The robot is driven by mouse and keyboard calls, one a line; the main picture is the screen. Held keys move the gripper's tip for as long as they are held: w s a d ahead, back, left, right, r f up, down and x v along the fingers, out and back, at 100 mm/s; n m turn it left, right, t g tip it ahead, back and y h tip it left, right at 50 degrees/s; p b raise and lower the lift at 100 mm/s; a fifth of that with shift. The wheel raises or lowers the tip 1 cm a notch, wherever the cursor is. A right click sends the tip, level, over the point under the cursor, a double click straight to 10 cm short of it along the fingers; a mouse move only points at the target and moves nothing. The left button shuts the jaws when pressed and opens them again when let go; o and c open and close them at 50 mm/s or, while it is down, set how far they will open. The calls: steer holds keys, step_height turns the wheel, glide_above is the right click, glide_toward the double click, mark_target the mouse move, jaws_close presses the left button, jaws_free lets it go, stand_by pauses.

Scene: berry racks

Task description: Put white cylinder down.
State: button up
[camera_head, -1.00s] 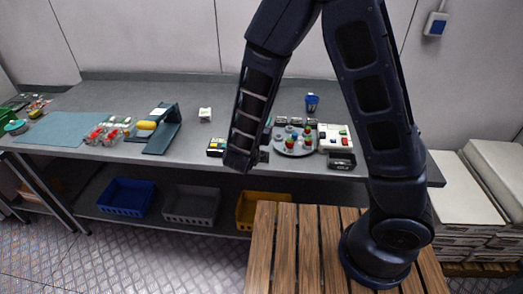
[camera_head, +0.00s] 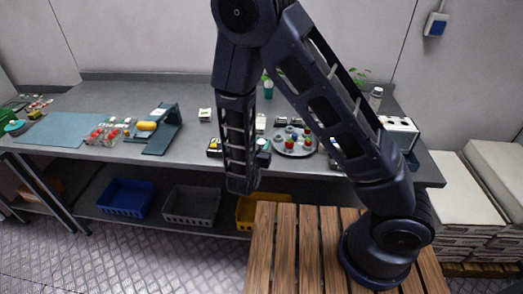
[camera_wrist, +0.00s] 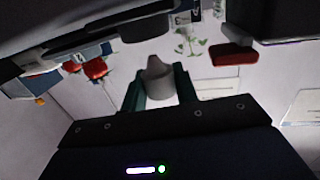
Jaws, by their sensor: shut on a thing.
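The white cylinder (camera_wrist: 158,88) looks greyish, with a narrower, tapered top. In the wrist view it stands between the two dark teal fingers of my gripper (camera_wrist: 160,78), which are shut on it. I cannot tell from the wrist view whether it touches a surface below. In the head view my forearm hangs in front of the table's front edge and hides the gripper and the cylinder.
The grey table (camera_head: 320,178) bears a round plate (camera_head: 281,150) with coloured pieces, a white box (camera_head: 398,124) and a teal mat (camera_head: 60,129). Blue (camera_head: 126,197), grey (camera_head: 190,205) and yellow (camera_head: 262,208) bins sit below. The wrist view shows a red block (camera_wrist: 234,55).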

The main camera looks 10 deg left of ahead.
steer(key=shift+f, duration=1.45)
steer(key=shift+f, duration=0.15)
steer(key=o, duration=1)
steer(key=shift+c, duration=0.2)
steer(key=v, duration=0.9)
steer(key=shift+a, duration=0.25)
steer(key=shift+o, duration=0.6)
steer(key=shift+v, duration=0.9)
